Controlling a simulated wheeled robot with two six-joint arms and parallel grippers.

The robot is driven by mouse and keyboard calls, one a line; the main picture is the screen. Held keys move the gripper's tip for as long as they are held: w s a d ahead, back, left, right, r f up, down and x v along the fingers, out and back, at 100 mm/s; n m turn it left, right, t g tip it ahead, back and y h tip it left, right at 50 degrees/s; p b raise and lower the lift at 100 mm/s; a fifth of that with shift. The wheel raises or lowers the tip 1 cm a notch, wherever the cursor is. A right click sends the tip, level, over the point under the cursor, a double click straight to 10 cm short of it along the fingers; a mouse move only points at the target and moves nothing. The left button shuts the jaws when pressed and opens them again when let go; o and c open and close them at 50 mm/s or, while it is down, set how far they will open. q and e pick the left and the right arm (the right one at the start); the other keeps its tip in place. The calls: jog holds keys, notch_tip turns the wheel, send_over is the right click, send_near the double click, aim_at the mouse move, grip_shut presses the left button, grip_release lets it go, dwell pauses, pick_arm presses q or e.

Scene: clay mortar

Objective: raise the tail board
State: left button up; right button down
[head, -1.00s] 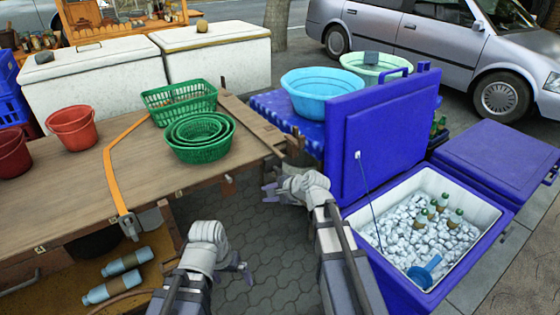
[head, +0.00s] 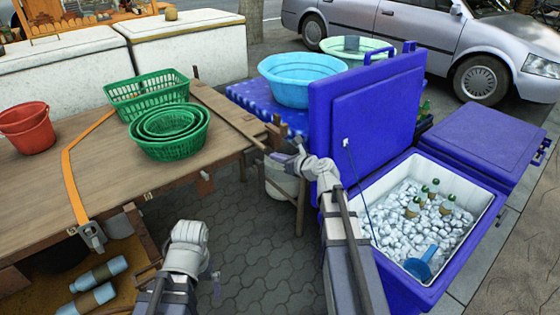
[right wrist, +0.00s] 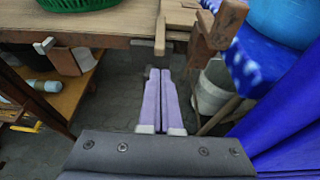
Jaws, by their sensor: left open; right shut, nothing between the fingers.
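A long wooden plank (head: 228,113), which looks like the tail board, runs along the right end of the wooden cart bed (head: 60,190). A wooden post or block (head: 277,133) stands at its near corner. My right gripper (head: 280,155) is just below that corner. In the right wrist view its purple fingers (right wrist: 160,75) are together and empty, below the bed's edge; a wooden block (right wrist: 230,22) is to their upper right. I cannot tell whether the fingers touch wood. My left gripper (head: 215,282) is open, low over the paving, mostly hidden behind its wrist.
Green baskets (head: 170,132) and a red bucket (head: 27,128) stand on the bed. The open blue cooler (head: 432,285) with ice and bottles is at right, its lid (head: 365,125) upright beside my right arm. A pale bucket (head: 283,180) stands below the corner.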

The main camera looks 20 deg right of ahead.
jog(key=b+x, duration=0.1)
jog(key=x, duration=0.5)
jog(key=shift+r, duration=0.1)
dwell(0.3)
jog(key=shift+w+d+r+m+g+y+p, duration=0.1)
jog(key=shift+w+d+r+m+y+p, duration=0.1)
jog(key=shift+d+r+m+y+p, duration=0.75)
jog(key=shift+w+d+r+m+g+h+p, duration=0.15)
jog(key=shift+r+m+p, duration=0.35)
jog(key=shift+r+p, duration=1)
jog(key=shift+w+d+r+m+g+y+p, duration=0.15)
jog(key=shift+d+r+m+y+p, duration=0.55)
jog(key=shift+r, duration=0.8)
jog(key=shift+a, duration=0.2)
jog(key=shift+h, duration=0.3)
